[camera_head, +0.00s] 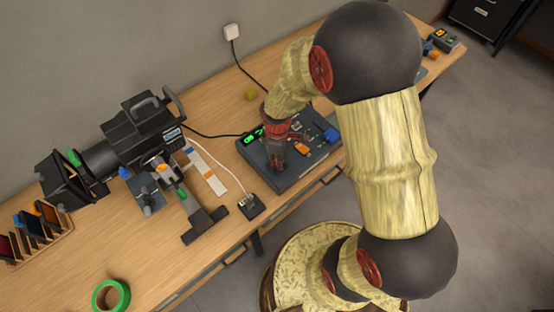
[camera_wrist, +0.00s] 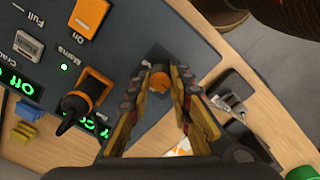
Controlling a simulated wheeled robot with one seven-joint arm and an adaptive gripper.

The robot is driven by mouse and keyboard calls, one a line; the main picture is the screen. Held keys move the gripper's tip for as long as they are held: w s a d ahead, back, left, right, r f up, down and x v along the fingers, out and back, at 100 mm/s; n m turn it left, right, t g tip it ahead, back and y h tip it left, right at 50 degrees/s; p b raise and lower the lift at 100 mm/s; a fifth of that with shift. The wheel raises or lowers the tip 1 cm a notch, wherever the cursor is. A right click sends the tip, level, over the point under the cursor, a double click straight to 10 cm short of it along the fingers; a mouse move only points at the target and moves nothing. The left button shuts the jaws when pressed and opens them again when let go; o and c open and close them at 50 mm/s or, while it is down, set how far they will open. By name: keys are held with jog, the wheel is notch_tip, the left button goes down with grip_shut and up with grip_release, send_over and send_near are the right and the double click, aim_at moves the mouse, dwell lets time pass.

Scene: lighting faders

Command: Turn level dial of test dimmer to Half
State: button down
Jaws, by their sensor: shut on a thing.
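The test dimmer (camera_head: 288,178) is a dark box on the wooden bench, seen from above in the head view. In the wrist view its panel (camera_wrist: 125,35) has an orange Mains switch (camera_wrist: 90,14) by the word On, and green lit readouts. My gripper (camera_head: 276,160) is down over the box's left part. In the wrist view my gripper (camera_wrist: 165,78) is shut around a small round knob with orange on it, which looks like the level dial (camera_wrist: 183,77). The fingers cover most of the dial, and I cannot read its setting.
An orange and black control (camera_wrist: 85,98) stands up from the panel close beside my fingers. A dark lamp (camera_head: 135,130) and a white-and-orange strip (camera_head: 205,165) lie left of the box. A small black socket box (camera_head: 252,207) is near the front edge. A green tape roll (camera_head: 111,296) is front left.

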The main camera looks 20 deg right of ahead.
jog(key=m, duration=0.3)
jog(key=shift+m, duration=0.4)
jog(key=m+p, duration=0.1)
jog(key=m, duration=0.3)
jog(key=shift+m, duration=0.3)
jog(key=m, duration=0.4)
jog(key=shift+m, duration=0.3)
jog(key=shift+m+p, duration=0.3)
jog(key=shift+m, duration=1.8)
jog(key=c, duration=1.6)
grip_release()
notch_tip(320, 180, up, 12)
